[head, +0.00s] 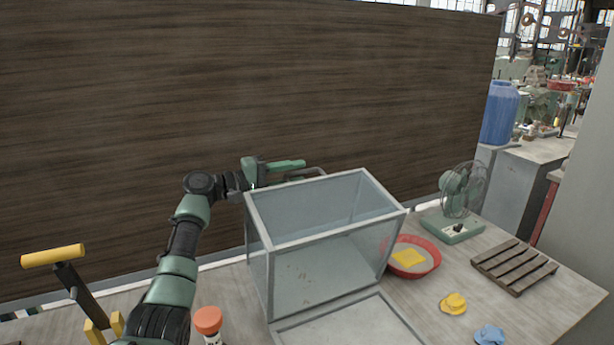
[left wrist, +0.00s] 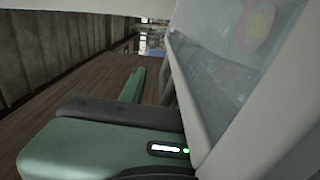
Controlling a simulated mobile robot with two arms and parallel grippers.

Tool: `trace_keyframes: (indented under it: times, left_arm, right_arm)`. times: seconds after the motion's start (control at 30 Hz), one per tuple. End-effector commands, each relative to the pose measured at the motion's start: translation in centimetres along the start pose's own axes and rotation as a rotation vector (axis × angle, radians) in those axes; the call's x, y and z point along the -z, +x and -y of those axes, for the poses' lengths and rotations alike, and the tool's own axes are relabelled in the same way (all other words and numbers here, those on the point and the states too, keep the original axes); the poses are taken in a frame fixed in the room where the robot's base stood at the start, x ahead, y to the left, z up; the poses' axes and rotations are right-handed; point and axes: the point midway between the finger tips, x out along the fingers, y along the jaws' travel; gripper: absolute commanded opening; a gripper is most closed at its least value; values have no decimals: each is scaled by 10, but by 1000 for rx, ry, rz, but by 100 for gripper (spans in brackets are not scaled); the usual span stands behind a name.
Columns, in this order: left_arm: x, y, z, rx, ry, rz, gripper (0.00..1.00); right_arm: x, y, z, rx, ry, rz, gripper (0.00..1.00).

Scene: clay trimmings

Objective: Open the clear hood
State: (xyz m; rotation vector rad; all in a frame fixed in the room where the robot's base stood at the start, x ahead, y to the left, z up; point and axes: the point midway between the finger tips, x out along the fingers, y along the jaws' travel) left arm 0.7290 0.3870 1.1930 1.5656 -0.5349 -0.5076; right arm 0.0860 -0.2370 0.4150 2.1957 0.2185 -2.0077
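The clear hood (head: 258,223) is a glass-sided box with a pale grey frame, standing on the table. A flat grey-framed panel (head: 388,297) lies in front of it along its lower front edge; I cannot tell whether it is joined to the hood. A grey bar handle (head: 318,171) shows at the hood's upper back edge. My left gripper (head: 295,165) is at that back edge, beside the handle. In the left wrist view, a green finger (left wrist: 133,87) runs alongside the hood's pale frame (left wrist: 192,110); the finger gap is hidden. My right gripper is out of view.
Right of the hood are a red bowl (head: 428,266) with a yellow piece, a green fan (head: 455,226), a wooden rack (head: 514,266), and yellow and blue lumps. An orange-capped bottle (head: 208,320) and a yellow-handled object (head: 53,256) are left. A dark wooden wall stands behind.

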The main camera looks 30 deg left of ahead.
Motion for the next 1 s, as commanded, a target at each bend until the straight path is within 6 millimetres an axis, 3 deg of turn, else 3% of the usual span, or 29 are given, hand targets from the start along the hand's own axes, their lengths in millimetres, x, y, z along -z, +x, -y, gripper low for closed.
trace_keyframes:
  times: [0.2, 0.67, 1.0]
  left_arm:
    - [0, -29, 2, 0, -2, 0, 32]
    - [0, -36, 0, 0, -1, 1, 32]
    - [0, -59, 0, -1, -1, 0, 32]
  right_arm:
    - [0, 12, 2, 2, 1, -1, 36]
    - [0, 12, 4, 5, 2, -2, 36]
    - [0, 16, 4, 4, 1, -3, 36]
